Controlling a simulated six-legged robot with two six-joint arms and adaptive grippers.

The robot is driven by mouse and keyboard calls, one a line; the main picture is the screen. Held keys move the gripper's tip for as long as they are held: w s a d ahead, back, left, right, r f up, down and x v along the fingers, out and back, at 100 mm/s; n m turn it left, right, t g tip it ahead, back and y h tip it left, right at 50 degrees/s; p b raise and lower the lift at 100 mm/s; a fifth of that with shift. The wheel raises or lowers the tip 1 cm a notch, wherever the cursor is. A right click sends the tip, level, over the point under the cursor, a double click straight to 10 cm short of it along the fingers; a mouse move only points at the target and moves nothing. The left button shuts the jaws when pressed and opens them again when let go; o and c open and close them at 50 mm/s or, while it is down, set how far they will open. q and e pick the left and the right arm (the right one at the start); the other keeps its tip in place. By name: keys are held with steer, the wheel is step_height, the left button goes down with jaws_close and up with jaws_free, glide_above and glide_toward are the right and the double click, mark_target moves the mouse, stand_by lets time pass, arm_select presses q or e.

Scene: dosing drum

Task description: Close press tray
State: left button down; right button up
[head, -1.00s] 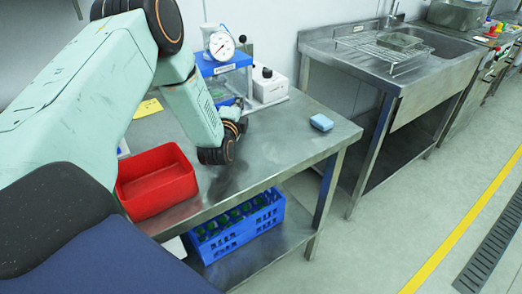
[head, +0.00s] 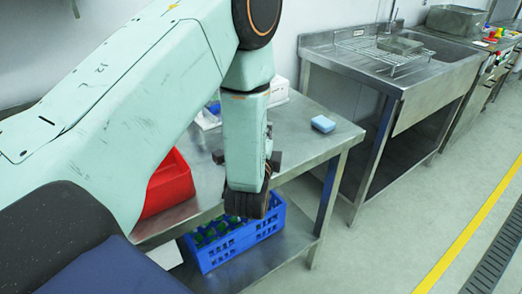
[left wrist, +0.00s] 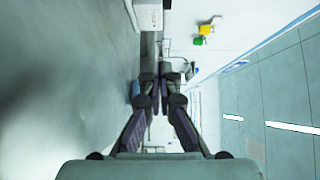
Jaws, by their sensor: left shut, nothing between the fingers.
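The blue press is almost wholly hidden behind my left arm in the head view. Only a small blue piece of it (head: 213,107) shows beside the arm. Its tray cannot be seen. In the left wrist view my left gripper (left wrist: 156,78) has its dark fingers drawn together, with nothing held. In the head view my left forearm hangs over the front part of the steel table (head: 315,147), and the wrist hides most of the gripper. My right gripper is in neither view.
A red bin (head: 170,184) stands on the table, partly behind my arm. A blue sponge (head: 323,124) lies near the right edge. A white box (head: 279,91) stands at the back. A blue crate (head: 228,245) is on the lower shelf. A sink bench (head: 400,75) stands to the right.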

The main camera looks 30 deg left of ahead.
arm_select(q)
steer(key=v, duration=0.8)
steer(key=shift+s+r, duration=0.1)
